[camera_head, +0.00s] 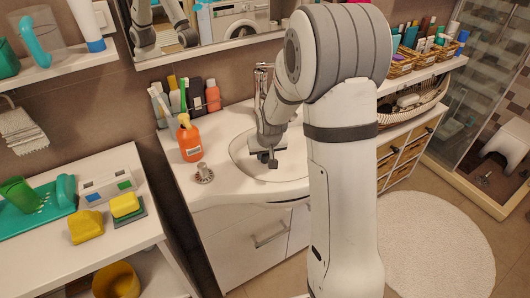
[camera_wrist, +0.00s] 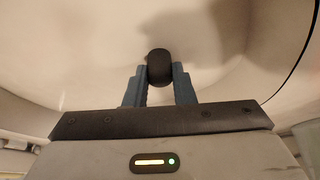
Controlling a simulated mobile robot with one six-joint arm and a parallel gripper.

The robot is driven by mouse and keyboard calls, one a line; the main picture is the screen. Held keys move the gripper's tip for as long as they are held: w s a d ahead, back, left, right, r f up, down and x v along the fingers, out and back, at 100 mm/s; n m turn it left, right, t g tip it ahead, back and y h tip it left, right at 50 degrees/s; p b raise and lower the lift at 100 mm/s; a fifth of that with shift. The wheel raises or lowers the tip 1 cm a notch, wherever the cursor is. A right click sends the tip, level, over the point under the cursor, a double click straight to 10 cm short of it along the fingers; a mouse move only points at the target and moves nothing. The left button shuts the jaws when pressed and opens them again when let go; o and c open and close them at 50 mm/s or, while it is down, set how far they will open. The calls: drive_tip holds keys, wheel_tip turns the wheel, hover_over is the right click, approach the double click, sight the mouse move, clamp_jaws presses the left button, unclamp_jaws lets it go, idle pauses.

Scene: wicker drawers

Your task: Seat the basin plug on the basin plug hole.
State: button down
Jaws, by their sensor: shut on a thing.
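My gripper (camera_head: 266,156) is over the white basin (camera_head: 239,150), pointing down. In the wrist view my gripper (camera_wrist: 159,80) is shut on a dark, rounded basin plug (camera_wrist: 159,65), held between the two blue-grey fingertips. The plug also shows as a small dark piece (camera_head: 273,163) below the gripper in the head view. The basin's pale inner surface (camera_wrist: 230,45) fills most of the wrist view, with a shadow on it. The plug hole is not clearly visible; the plug and the gripper may hide it. I cannot tell how high the plug is above the basin's surface.
A tap (camera_head: 262,80) stands behind the gripper. An orange soap bottle (camera_head: 189,140) and a small metal item (camera_head: 204,172) are on the counter left of the basin. Several bottles (camera_head: 197,95) stand at the back. A side table (camera_head: 127,168) with sponges is at the left.

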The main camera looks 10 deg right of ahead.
sight(266, 159)
drive_tip(key=shift+f+b, duration=0.35)
drive_tip(key=shift+f, duration=0.4)
drive_tip(key=shift+b, duration=0.45)
idle(1.2)
drive_tip(key=shift+f+b, duration=1.05)
drive_tip(key=shift+f, duration=0.1)
drive_tip(key=c, duration=1.1)
unclamp_jaws()
drive_tip(key=shift+r, duration=0.1)
drive_tip(key=shift+c, duration=0.2)
drive_tip(key=v, duration=0.7)
drive_tip(key=shift+s+d+r, duration=0.1)
drive_tip(key=shift+s+r, duration=0.05)
drive_tip(key=shift+r, duration=0.25)
